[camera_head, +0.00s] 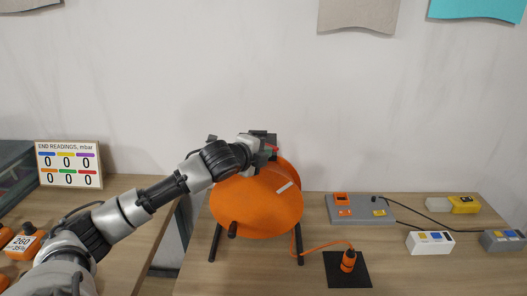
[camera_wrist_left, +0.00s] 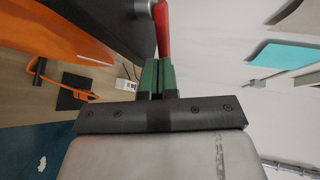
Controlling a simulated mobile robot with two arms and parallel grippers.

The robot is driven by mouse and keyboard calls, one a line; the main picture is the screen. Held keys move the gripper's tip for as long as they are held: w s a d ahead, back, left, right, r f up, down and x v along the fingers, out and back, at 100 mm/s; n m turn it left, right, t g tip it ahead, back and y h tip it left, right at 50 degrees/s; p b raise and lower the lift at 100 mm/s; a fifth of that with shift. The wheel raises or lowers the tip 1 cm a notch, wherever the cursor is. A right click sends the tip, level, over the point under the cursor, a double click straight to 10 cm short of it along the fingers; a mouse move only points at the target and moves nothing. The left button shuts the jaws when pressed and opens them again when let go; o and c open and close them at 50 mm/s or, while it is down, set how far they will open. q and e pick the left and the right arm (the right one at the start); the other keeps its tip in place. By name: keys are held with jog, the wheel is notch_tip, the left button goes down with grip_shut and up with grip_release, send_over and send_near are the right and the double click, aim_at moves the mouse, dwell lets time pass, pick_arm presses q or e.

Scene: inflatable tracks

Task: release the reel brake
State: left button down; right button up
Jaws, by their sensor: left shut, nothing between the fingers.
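The orange reel (camera_head: 255,208) stands on dark legs on the table; its orange face (camera_wrist_left: 62,32) fills the upper left of the left wrist view. A red lever (camera_wrist_left: 162,28), which looks like the brake handle, runs down from the top of that view beside a dark part of the reel. My left gripper (camera_head: 270,152) is at the top of the reel and hides part of it. Its green fingers (camera_wrist_left: 157,76) are shut and empty, with their tips at the lower end of the red lever. I cannot tell whether they touch it.
A grey panel (camera_head: 361,214) with orange and yellow parts lies right of the reel. An orange plug (camera_head: 348,261) stands on a black mat (camera_head: 335,275), with an orange hose to it. A readings board (camera_head: 69,165) stands at left, showing zeros.

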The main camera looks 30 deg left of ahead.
aim_at(275, 147)
pick_arm(q)
jog(key=shift+w+d+n+y, duration=0.1)
jog(key=shift+n+y, duration=0.2)
jog(key=shift+y, duration=0.1)
jog(key=n+y, duration=0.1)
jog(key=y, duration=0.1)
jog(key=w+n+y+p, duration=0.1)
jog(key=n, duration=0.1)
jog(key=w+d+n+g+y+p, duration=0.1)
jog(key=y, duration=0.1)
jog(key=shift+w+r+n+y, duration=0.1)
jog(key=shift+w+n+y, duration=0.15)
jog(key=shift+n+y, duration=0.05)
jog(key=shift+w+n+g+y+p, duration=0.3)
jog(key=shift+n+y, duration=0.1)
jog(key=shift+y, duration=0.1)
jog(key=shift+w, duration=0.2)
jog(key=shift+p, duration=0.3)
